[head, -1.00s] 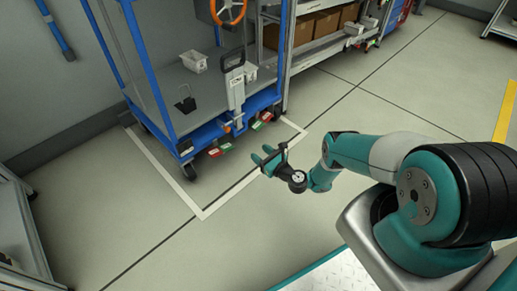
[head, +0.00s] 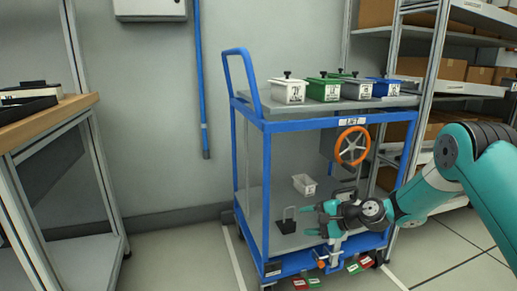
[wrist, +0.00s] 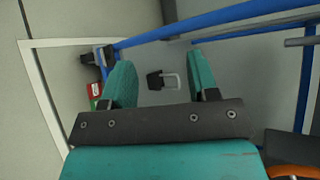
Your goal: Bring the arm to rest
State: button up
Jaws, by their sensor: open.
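My arm (head: 437,188) reaches in from the right in the head view, bent at the elbow. My gripper (head: 318,217) is in front of the blue cart (head: 268,175), level with the space above its lower deck. In the wrist view my gripper (wrist: 162,85) has its two teal fingers spread wide with nothing between them. A black padlock-like piece with a grey shackle (wrist: 160,81) shows beyond the fingers, apart from them. That piece also shows on the cart's lower deck in the head view (head: 287,226).
Lidded bins, one of them white (head: 288,92), stand on the cart's top. A white bin (head: 304,184) sits on the lower deck. An orange handwheel (head: 352,146) is behind. Shelving (head: 425,85) stands right, a workbench (head: 45,122) left.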

jog(key=s+a+r+n+g+h, duration=0.2)
jog(key=s+r+n, duration=0.3)
jog(key=s+r, duration=0.35)
jog(key=s+a+r+n+g+h, duration=0.25)
jog(key=s+r+n, duration=0.35)
jog(key=s, duration=0.4)
jog(key=s+d+r+n+g+h, duration=0.1)
jog(key=s+d+r+n, duration=0.15)
jog(key=s, duration=0.75)
jog(key=s+d+r+n+g+h, duration=0.1)
jog(key=s+d+r+n+h, duration=0.15)
jog(key=s, duration=0.75)
notch_tip(320, 180, up, 36)
jog(key=n+p, duration=0.1)
jog(key=p, duration=3.5)
jog(key=shift+s+f+y+p, duration=0.2)
jog(key=shift+s+y+p, duration=0.1)
